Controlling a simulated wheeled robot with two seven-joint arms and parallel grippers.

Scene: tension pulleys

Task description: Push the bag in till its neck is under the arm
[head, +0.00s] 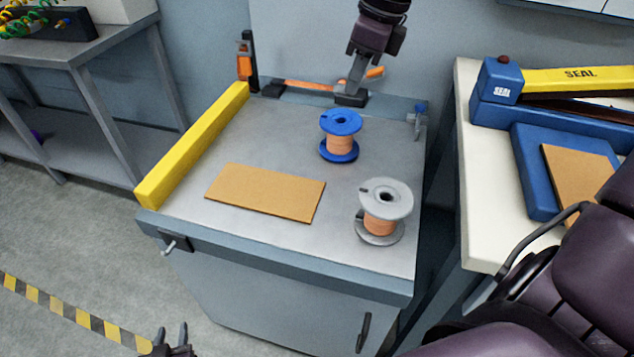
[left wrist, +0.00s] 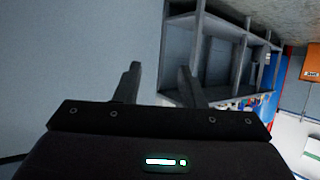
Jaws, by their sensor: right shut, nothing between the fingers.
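A sealer with a blue body and a yellow arm (head: 570,80) marked SEAL stands on the pale bench at the right. A flat tan piece (head: 582,178) lies on the blue platform (head: 535,175) in front of it, partly hidden by my arm. I cannot tell whether it is the bag, and no neck shows. My right gripper (head: 353,92) is shut and empty, pointing down at the back edge of the grey cabinet, away from the sealer. My left gripper (head: 172,337) is open and empty at the bottom edge; its spread fingers show in the left wrist view (left wrist: 157,75).
The cabinet top holds a blue spool (head: 340,123), a grey spool (head: 386,197), a tan board (head: 265,192) and a yellow bar (head: 195,145). An orange rod (head: 310,85) lies near my right gripper. A gap separates cabinet and bench (head: 485,235).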

